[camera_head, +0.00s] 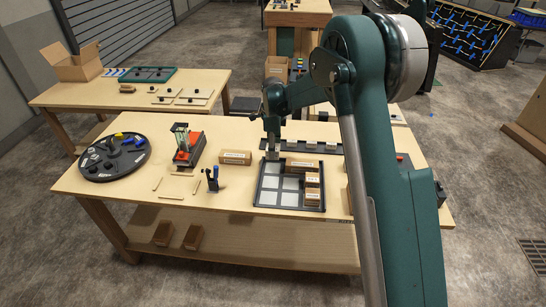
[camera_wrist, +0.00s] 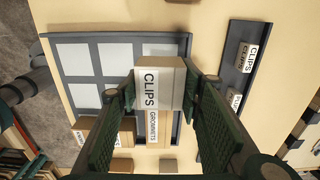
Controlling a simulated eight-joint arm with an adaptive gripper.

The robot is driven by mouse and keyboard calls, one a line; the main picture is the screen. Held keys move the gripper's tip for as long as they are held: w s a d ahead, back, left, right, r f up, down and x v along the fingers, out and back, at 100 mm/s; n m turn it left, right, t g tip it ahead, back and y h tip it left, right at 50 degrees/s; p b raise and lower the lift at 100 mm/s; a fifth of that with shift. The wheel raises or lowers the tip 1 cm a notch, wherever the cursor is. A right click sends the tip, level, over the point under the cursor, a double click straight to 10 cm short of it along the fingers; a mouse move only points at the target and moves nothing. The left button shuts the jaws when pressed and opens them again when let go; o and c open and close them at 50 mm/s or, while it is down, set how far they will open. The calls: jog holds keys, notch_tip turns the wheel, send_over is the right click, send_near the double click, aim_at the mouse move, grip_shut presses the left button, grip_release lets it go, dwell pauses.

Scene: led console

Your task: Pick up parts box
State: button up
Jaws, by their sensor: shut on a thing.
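My gripper (camera_wrist: 160,92) is shut on a tan parts box (camera_wrist: 173,74) whose white label reads CLIPS. The box sits between both dark green fingers in the wrist view. In the head view my gripper (camera_head: 272,147) is over the back left part of a dark tray (camera_head: 287,208) with pale cells. The tray (camera_wrist: 187,43) lies behind the held box in the wrist view. A box labelled GROMMETS (camera_wrist: 152,132) shows just below the held one, partly hidden. Several tan boxes (camera_head: 312,180) stand along the tray's right side.
A dark rail (camera_head: 325,149) with small boxes runs behind the tray. A tan box (camera_head: 235,157) lies left of the tray. Farther left are a red-based device (camera_head: 186,155), a blue-topped holder (camera_head: 212,179) and a round dark turntable (camera_head: 113,158).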

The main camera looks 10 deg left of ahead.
jog(key=shift+r, duration=1.15)
jog(key=shift+s+d, duration=0.1)
jog(key=p, duration=0.2)
send_over(290, 200)
jog(key=shift+r, duration=0.1)
jog(key=shift+f, duration=3.15)
jog(key=shift+f, duration=1.85)
jog(key=shift+f+b, duration=0.15)
jog(key=shift+b, duration=0.25)
